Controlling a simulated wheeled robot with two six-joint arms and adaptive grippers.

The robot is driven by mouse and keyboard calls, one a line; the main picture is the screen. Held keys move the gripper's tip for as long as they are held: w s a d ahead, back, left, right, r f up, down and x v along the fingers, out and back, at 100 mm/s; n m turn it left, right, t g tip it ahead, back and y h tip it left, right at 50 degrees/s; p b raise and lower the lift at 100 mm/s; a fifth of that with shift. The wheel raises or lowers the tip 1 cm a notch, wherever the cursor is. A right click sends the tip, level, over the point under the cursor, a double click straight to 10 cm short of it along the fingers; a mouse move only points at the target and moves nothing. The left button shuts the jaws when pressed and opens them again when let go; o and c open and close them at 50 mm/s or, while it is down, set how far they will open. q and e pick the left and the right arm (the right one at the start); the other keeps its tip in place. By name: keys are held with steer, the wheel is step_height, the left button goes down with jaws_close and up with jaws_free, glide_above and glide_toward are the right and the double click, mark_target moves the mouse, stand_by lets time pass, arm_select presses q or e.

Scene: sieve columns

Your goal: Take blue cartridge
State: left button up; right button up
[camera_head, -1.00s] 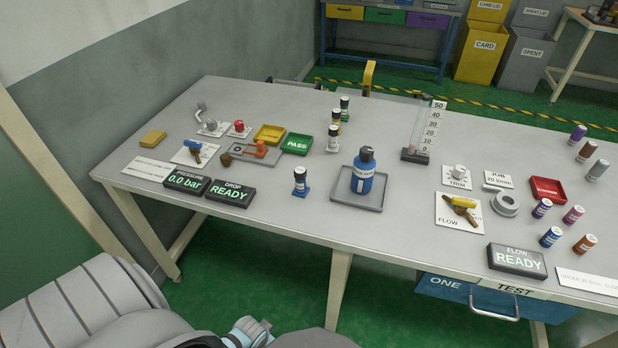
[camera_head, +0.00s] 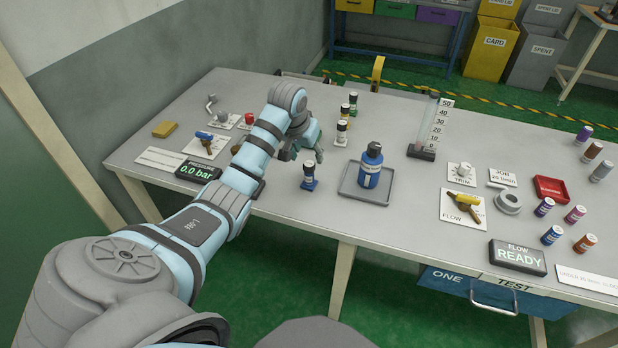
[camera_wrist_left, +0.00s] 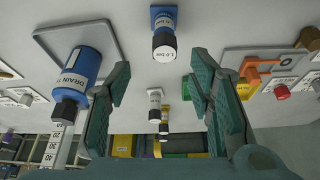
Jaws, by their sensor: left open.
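A small blue cartridge (camera_head: 308,173) with a black cap and a white band stands upright on a blue square base on the table. In the left wrist view the blue cartridge (camera_wrist_left: 164,38) shows at the top middle, beyond the fingertips. My left gripper (camera_head: 304,148) is close above and behind it in the head view. In the left wrist view the gripper (camera_wrist_left: 160,78) has its green fingers wide apart with nothing held between them. My right gripper is not in view.
A blue bottle (camera_head: 371,168) stands in a grey tray (camera_head: 348,184) just right of the blue cartridge. Several black-capped cartridges (camera_head: 342,133) stand in a row behind. A measuring column (camera_head: 424,128) is farther right. My left arm hides part of the table's left side.

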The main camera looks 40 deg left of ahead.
mark_target(311, 171)
arm_select(q)
steer(key=b+x, duration=0.2)
steer(key=x, duration=0.4)
steer(key=b+x, duration=0.2)
steer(key=x, duration=0.4)
steer(key=shift+s+a+f, duration=0.15)
steer(key=shift+s+a, duration=0.05)
steer(key=shift+c, duration=0.4)
jaws_close()
